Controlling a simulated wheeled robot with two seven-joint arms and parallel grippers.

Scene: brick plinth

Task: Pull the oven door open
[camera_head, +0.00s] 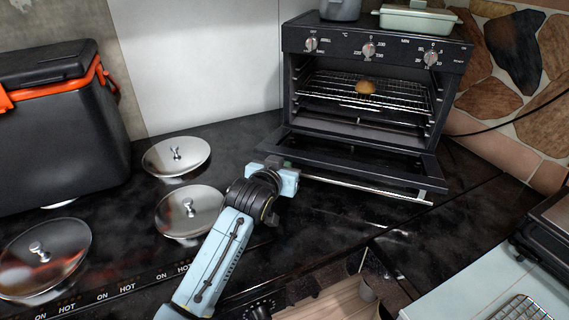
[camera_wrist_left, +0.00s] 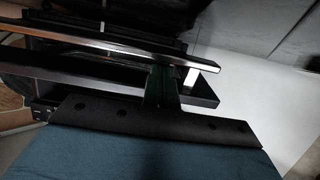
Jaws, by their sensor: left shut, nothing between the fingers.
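The black oven (camera_head: 368,44) stands at the back right with its cavity exposed. Its door (camera_head: 350,154) is folded down to the front, low over the dark counter. The silver door handle (camera_head: 365,188) runs along the door's front edge. My left gripper (camera_head: 279,164) is shut and empty at the left end of the door, close to the handle. In the left wrist view the fingers (camera_wrist_left: 161,84) show near a long metal bar (camera_wrist_left: 105,46), which looks like the handle; whether they touch it I cannot tell. My right gripper is not in view.
A round brown item (camera_head: 366,87) sits on the oven rack (camera_head: 405,97). Pots stand on the oven. Several domed metal lids (camera_head: 176,155) lie left of my arm. A black and orange box (camera_head: 60,130) stands far left. A light-blue surface (camera_head: 470,290) is front right.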

